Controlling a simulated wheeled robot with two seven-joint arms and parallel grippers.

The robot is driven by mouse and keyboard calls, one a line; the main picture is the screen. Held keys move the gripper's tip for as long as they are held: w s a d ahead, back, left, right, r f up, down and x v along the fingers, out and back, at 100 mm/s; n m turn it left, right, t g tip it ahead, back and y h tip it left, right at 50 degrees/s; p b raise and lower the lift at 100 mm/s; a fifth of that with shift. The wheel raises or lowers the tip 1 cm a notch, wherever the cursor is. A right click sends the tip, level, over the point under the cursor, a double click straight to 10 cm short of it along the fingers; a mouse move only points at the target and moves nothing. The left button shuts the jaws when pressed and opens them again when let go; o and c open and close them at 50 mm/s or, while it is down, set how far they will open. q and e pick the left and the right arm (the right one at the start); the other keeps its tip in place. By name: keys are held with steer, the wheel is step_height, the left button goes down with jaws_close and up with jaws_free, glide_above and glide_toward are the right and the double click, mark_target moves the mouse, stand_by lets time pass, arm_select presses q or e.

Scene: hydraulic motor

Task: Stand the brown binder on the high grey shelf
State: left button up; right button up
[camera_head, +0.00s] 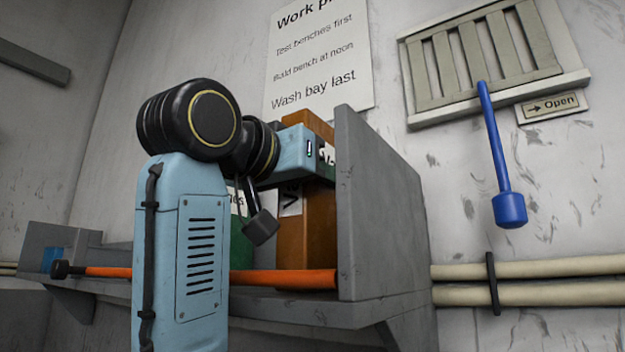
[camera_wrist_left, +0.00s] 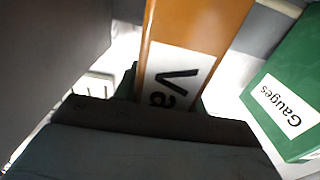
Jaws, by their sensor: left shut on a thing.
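The brown binder (camera_head: 296,252) stands upright on the grey shelf (camera_head: 330,312), just left of its right end panel. Its lower edge is hidden behind the orange rail, so I cannot tell whether it touches the shelf board. In the left wrist view the brown binder (camera_wrist_left: 200,25) fills the upper middle, with a white label reading "Va". My left gripper (camera_head: 325,155) is shut on the binder's upper part. In the left wrist view the gripper (camera_wrist_left: 168,95) meets the binder at its label, and the fingertips are mostly hidden. My right gripper is not in view.
A green binder (camera_head: 241,248) stands left of the brown one; its "Gauges" label shows in the left wrist view (camera_wrist_left: 285,107). An orange rail (camera_head: 280,279) runs along the shelf front. The tall grey end panel (camera_head: 385,210) closes the right side. A blue-handled lever (camera_head: 497,160) hangs farther right.

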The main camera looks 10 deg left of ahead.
arm_select(q)
steer(key=shift+f, duration=0.1)
steer(key=o, duration=1.3)
steer(key=b+v, duration=0.6)
steer(key=v, duration=0.6)
